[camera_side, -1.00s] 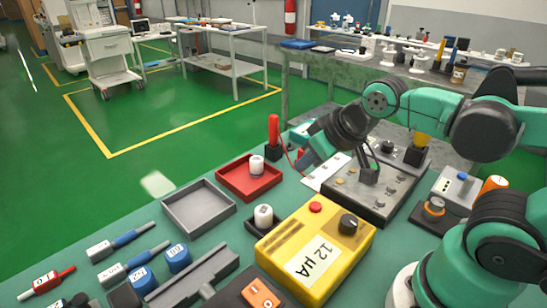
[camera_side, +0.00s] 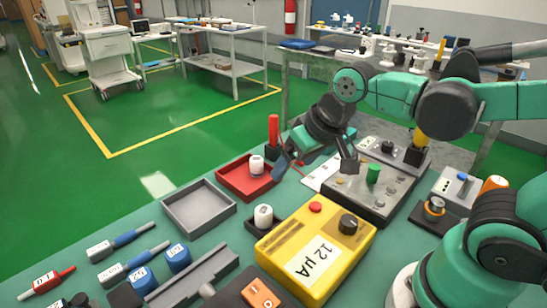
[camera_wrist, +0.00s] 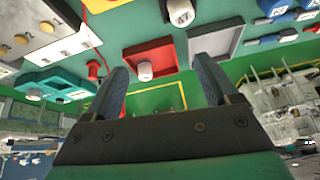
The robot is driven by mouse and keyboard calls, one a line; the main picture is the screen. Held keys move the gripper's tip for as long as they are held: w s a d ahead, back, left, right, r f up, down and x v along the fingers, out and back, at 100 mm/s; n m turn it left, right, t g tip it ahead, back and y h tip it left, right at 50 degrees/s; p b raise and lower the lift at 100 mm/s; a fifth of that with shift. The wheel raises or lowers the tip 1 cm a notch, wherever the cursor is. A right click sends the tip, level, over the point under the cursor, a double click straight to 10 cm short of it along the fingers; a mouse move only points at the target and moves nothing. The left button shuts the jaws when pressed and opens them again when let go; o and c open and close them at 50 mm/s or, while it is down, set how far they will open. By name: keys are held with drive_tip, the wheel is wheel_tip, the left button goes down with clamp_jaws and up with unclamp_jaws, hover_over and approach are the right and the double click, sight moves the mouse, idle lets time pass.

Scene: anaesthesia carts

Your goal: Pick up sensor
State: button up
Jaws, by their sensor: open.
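A white cylindrical sensor (camera_side: 257,164) with a dark mark on top stands in the red tray (camera_side: 231,183). A similar white sensor (camera_side: 263,215) stands in a small black holder in front of that tray. The other sensor (camera_wrist: 181,12) is at the top edge. Neither sensor appears touched.
A yellow meter box (camera_side: 290,245) stands in front of the gripper. A metal panel (camera_side: 372,200) with a green cylinder (camera_side: 373,173) is at right. A red upright probe (camera_side: 273,131) stands behind the red tray. An empty grey tray (camera_side: 198,208) lies to the left.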

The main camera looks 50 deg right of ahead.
sight(263, 209)
drive_tip(key=w+a+f+m+g, duration=0.2)
drive_tip(key=f+g, duration=0.1)
drive_tip(key=w+a+f+g, duration=0.1)
drive_tip(key=shift+w+a+f+m+g, duration=0.25)
drive_tip(key=shift+w+f+m+g, duration=0.1)
drive_tip(key=shift+w+m+g, duration=0.05)
drive_tip(key=shift+a+f, duration=0.15)
drive_tip(key=shift+f, duration=0.2)
drive_tip(key=shift+w+a+f+m+g, duration=0.1)
drive_tip(key=shift+f+m+g, duration=0.2)
drive_tip(key=shift+f, duration=2.7)
clamp_jaws()
